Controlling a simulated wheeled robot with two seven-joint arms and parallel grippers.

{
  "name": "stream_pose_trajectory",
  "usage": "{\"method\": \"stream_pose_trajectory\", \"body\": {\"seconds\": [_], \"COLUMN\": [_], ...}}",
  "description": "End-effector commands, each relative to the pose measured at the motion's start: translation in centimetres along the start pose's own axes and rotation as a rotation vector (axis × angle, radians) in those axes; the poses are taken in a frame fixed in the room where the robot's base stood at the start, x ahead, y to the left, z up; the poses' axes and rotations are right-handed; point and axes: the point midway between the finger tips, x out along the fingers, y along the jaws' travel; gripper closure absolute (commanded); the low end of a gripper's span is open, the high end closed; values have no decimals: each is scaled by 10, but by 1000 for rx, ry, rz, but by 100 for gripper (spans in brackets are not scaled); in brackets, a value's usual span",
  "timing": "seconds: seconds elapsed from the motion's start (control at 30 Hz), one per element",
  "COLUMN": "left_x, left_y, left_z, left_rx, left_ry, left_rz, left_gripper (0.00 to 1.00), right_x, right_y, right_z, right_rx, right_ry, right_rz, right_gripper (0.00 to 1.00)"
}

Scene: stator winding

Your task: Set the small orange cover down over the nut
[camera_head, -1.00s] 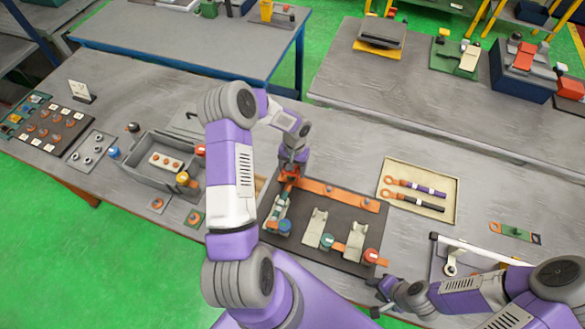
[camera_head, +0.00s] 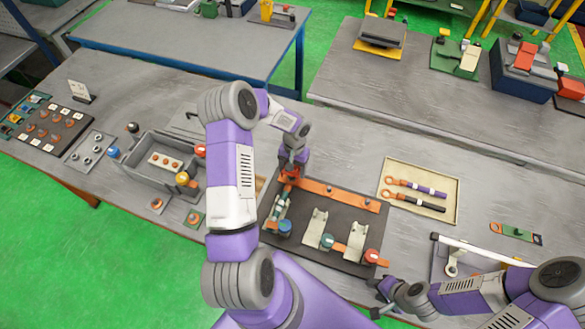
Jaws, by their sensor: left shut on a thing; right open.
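My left gripper (camera_head: 288,177) points down over the left end of the orange bar (camera_head: 348,195) on the dark fixture plate (camera_head: 310,250). It is shut on the small orange cover (camera_head: 284,184), which is mostly hidden by the fingers and blends with the orange around it. The nut under it is hidden; I cannot tell whether the cover touches it. Dark studs show on the bar to the right, at its middle and right end. My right gripper (camera_head: 380,298) is open and empty near the plate's lower right corner.
Clips with blue, teal and red round ends stand on the plate below the bar. A beige tray (camera_head: 452,213) with two orange-ended tools lies to the right. A grey bin (camera_head: 140,172) stands to the left. The table behind the bar is clear.

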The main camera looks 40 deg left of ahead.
Motion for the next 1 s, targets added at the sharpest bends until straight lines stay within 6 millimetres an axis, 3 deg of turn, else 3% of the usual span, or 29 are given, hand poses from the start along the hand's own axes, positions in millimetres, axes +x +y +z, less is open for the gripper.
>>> {"method": "stream_pose_trajectory", "body": {"seconds": [0.6, 1.0], "left_x": [18, 20], "left_y": [0, 0], "left_z": [-3, -3], "left_rx": [1, 0], "left_ry": [1, 1], "left_rz": [0, 0], "left_gripper": [64, 64], "right_x": [16, 17], "right_y": [6, 8], "right_z": [-2, -3], "right_rx": [-1, 0], "right_ry": [5, 5], "right_rz": [0, 0], "right_gripper": [57, 57]}}
